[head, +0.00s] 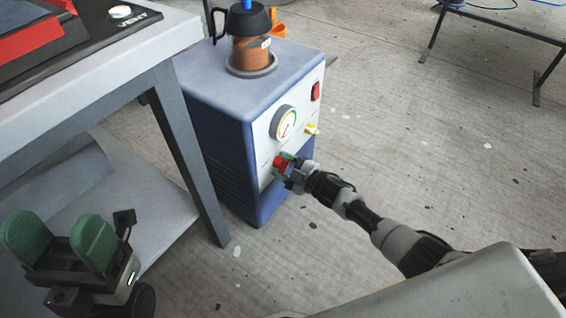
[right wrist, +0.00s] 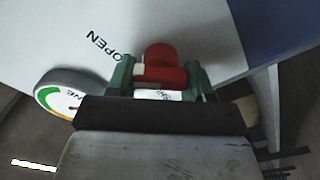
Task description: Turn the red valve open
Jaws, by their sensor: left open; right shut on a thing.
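The red valve (head: 281,162) sits low on the pale front panel of a blue machine (head: 225,115). My right gripper (head: 287,166) is shut on it. In the right wrist view the red valve (right wrist: 162,66) lies between the two green fingers of my right gripper (right wrist: 160,78). The printed word OPEN (right wrist: 107,47) shows on the panel beside the valve; part of the valve is hidden by the gripper. My left gripper (head: 62,245) is open and empty at the lower left, its green pads apart, away from the machine.
A round gauge (head: 284,122), a red switch (head: 315,91) and a yellow knob (head: 312,129) are on the same panel. A pot with orange-brown contents (head: 251,55) stands on the machine. A grey table (head: 150,52) is at the left. The floor at the right is mostly clear.

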